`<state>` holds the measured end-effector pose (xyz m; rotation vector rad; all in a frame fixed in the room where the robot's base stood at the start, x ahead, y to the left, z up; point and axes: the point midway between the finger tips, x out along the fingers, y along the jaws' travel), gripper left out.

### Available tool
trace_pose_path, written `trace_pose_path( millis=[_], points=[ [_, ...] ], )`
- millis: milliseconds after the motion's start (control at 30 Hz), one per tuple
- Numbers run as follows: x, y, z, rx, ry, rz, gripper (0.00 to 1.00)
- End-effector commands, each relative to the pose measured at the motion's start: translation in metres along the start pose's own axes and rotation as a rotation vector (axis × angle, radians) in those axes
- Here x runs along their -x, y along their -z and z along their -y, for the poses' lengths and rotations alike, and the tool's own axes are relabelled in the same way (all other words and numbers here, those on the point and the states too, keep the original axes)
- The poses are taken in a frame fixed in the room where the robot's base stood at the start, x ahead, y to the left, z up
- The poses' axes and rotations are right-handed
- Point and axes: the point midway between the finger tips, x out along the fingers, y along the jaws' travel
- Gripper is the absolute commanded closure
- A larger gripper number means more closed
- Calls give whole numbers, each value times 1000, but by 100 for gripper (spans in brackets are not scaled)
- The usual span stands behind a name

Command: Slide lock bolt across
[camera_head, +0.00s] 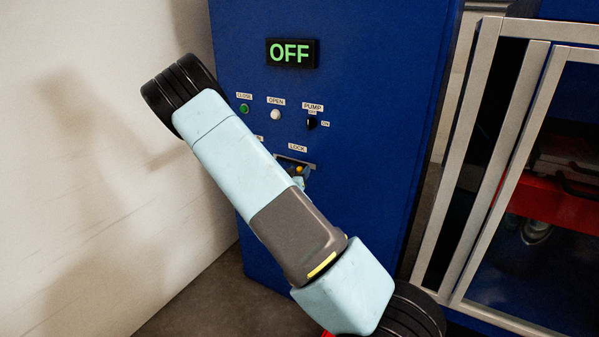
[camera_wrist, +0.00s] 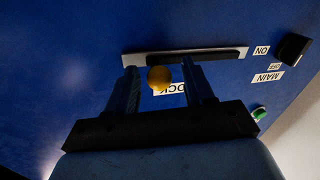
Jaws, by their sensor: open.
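The lock bolt shows as a yellow knob (camera_wrist: 159,78) on a slotted plate (camera_wrist: 222,53) in the blue panel, near the plate's left end in the wrist view. In the head view the knob (camera_head: 299,169) shows toward the right end of the plate, under the LOCK label (camera_head: 297,148). My gripper (camera_wrist: 161,68) is open, with one finger on each side of the knob in the wrist view. I cannot tell whether either finger touches it. In the head view my arm hides most of my gripper.
The panel (camera_head: 370,120) carries an OFF display (camera_head: 291,53), a green button (camera_head: 244,108), a white button (camera_head: 275,115) and a black pump knob (camera_head: 312,124). A pale wall (camera_head: 80,180) stands at left. A framed glass door (camera_head: 520,170) stands at right.

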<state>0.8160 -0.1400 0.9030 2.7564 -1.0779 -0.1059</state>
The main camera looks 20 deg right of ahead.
Motion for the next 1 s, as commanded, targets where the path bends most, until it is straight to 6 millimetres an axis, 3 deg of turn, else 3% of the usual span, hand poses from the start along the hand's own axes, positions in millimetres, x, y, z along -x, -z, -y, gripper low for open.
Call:
trace_pose_path(
  millis=[467, 1000],
  points=[
    [-11, 0, 0, 0, 0, 0, 49],
    [-11, 0, 0, 0, 1, 0, 100]
  ],
)
